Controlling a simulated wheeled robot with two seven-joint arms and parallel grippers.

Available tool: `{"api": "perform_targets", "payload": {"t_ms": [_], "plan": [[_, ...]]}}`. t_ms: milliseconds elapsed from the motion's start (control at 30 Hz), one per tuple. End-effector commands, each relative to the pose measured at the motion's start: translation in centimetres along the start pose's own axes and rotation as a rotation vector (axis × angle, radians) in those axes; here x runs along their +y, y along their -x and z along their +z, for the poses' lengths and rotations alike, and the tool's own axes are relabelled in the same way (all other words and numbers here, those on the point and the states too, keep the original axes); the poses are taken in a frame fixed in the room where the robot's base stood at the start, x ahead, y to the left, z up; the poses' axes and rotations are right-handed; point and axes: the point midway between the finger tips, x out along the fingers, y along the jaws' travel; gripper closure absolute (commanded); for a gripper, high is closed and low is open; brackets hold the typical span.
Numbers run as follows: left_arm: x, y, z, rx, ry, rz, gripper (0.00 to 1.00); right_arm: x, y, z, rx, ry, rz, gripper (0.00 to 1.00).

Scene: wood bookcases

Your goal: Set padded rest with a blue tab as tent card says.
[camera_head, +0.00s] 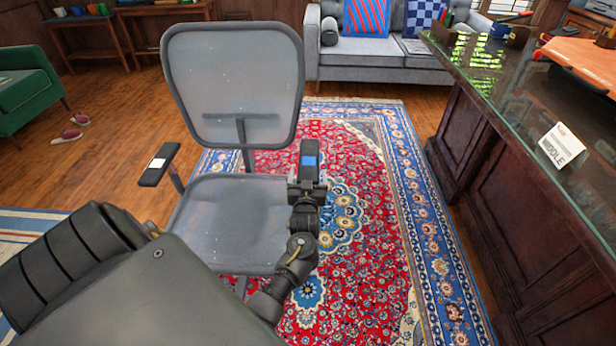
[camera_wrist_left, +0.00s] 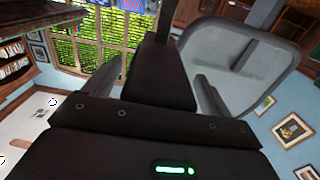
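A grey mesh office chair (camera_head: 235,205) stands on a red rug. Its right padded rest (camera_head: 309,148) is black with a blue tab (camera_head: 309,160); the left padded rest (camera_head: 155,176) has a white tab (camera_head: 157,163). My left gripper (camera_head: 306,188) is at the near end of the blue-tabbed rest. In the left wrist view, its fingers (camera_wrist_left: 160,80) stand on both sides of a dark pad; whether both press on it is unclear. A white tent card (camera_head: 562,146) on the glass-topped desk reads "MIDDLE"; its smaller print is illegible. My right gripper is out of view.
The dark desk (camera_head: 500,190) runs along the right. A grey sofa (camera_head: 375,62) stands behind the chair, a green armchair (camera_head: 30,90) at the left. Pink slippers (camera_head: 70,130) lie on the wood floor. Rug is clear between chair and desk.

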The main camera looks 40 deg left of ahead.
Motion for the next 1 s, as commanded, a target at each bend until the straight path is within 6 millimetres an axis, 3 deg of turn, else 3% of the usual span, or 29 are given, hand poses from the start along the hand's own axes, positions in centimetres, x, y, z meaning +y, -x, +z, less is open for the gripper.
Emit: {"api": "perform_targets", "payload": {"t_ms": [367,800,1000], "plan": [[0.1,0.6,-0.1,0.001,0.0,0.001,0.15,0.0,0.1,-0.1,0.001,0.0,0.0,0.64],[0.0,8.6,-0.1,-0.001,0.0,0.0,0.15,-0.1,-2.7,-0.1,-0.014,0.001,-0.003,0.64],[0.0,10.5,0.0,0.001,0.0,0.0,0.15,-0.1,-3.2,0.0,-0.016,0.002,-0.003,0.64]]}}
